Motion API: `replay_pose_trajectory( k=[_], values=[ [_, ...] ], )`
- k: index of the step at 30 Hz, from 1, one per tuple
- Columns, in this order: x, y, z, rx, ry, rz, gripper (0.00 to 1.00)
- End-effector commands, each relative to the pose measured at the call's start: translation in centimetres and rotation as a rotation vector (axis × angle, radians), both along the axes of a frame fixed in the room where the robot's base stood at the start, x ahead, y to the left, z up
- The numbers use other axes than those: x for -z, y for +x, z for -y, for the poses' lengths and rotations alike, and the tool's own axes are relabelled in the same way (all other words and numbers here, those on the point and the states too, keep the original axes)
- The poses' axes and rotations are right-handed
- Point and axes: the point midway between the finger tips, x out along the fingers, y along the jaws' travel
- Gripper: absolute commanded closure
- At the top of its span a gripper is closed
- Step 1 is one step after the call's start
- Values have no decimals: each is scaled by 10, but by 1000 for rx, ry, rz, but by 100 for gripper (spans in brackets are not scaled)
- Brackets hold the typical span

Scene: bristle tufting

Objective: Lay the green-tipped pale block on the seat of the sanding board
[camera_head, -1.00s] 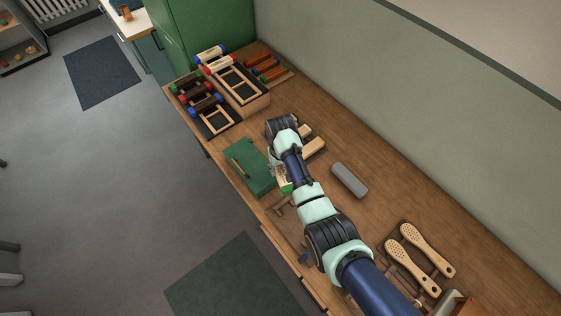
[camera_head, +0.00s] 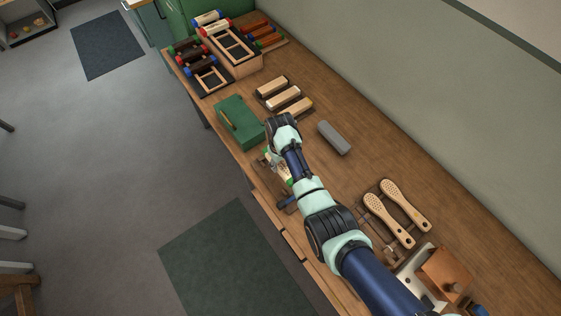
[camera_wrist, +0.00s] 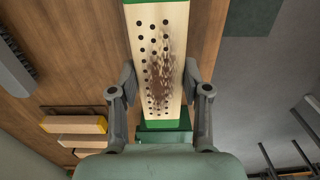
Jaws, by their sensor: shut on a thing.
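The green-tipped pale block (camera_wrist: 176,30) is between the fingers of my gripper (camera_wrist: 160,92) in the wrist view. Its pale face has rows of dark holes and a brown speckled patch; green shows at both ends. In the head view the block (camera_head: 283,170) shows partly beside my wrist, above the bench's front edge; my gripper's fingers are mostly hidden there by the arm. I cannot make out the sanding board or its seat for certain; a small dark fixture (camera_head: 287,202) lies near the front edge, partly behind my arm.
A green box (camera_head: 238,122) stands on the bench beyond my gripper. Behind it is a rack with pale blocks (camera_head: 290,97).

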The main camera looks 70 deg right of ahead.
Motion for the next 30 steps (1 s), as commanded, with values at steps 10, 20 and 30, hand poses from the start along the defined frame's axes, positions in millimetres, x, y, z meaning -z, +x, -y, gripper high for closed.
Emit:
replay_pose_trajectory(
  k=[10, 20, 30],
  values=[
    [23, 0, 0, 1, -1, 1, 94],
    [22, 0, 0, 1, -1, 1, 94],
    [22, 0, 0, 1, -1, 1, 94]
  ],
)
